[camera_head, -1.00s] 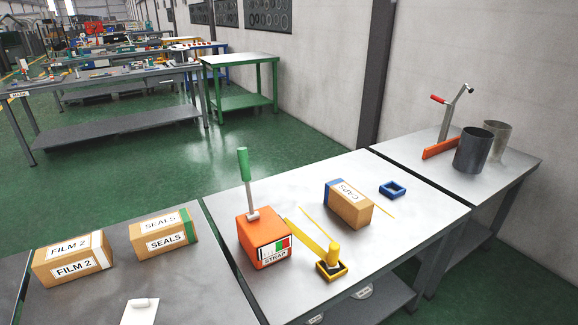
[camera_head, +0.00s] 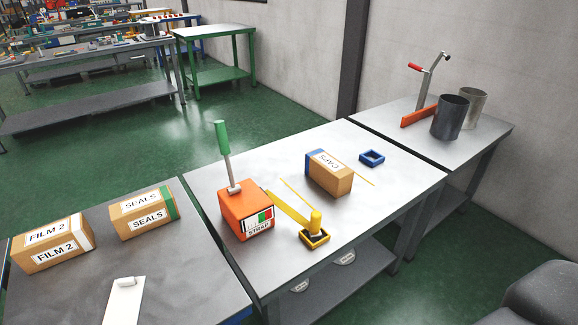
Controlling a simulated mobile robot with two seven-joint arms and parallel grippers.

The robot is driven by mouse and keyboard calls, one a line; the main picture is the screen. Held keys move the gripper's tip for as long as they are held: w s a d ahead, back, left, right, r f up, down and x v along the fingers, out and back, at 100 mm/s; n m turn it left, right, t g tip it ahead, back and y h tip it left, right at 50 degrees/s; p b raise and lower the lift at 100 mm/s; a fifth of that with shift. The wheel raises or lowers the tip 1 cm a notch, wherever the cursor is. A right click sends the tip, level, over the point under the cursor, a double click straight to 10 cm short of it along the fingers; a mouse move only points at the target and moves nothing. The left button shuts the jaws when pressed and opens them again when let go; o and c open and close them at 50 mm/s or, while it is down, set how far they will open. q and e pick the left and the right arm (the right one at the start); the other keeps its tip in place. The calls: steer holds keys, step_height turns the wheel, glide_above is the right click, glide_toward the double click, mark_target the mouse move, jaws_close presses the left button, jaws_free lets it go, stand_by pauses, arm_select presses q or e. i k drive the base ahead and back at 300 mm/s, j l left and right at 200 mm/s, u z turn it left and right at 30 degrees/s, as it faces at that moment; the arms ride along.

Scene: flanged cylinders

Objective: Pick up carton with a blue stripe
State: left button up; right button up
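The carton with a blue stripe (camera_head: 330,174) is a brown box labelled CAPS. It lies on the middle grey table, with the blue band at its left end. A thin yellow strip on the table shows on both sides of it. Neither of my grippers can be made out in the head view. No gripper is near the carton.
An orange strapping tool (camera_head: 246,213) with a green handle and a yellow piece (camera_head: 314,236) stand left and in front of the carton. A blue square ring (camera_head: 371,158) lies right. SEALS (camera_head: 150,212) and FILM 2 (camera_head: 52,243) cartons stand on the left table.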

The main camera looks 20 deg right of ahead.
mark_target(337, 178)
steer(key=u, duration=1.8)
steer(key=z, duration=2.8)
steer(key=i+l+u, duration=0.1)
steer(key=u, duration=0.45)
steer(key=i+l+u, duration=0.2)
steer(key=l, duration=0.3)
steer(key=l+u, duration=0.2)
steer(key=l, duration=0.3)
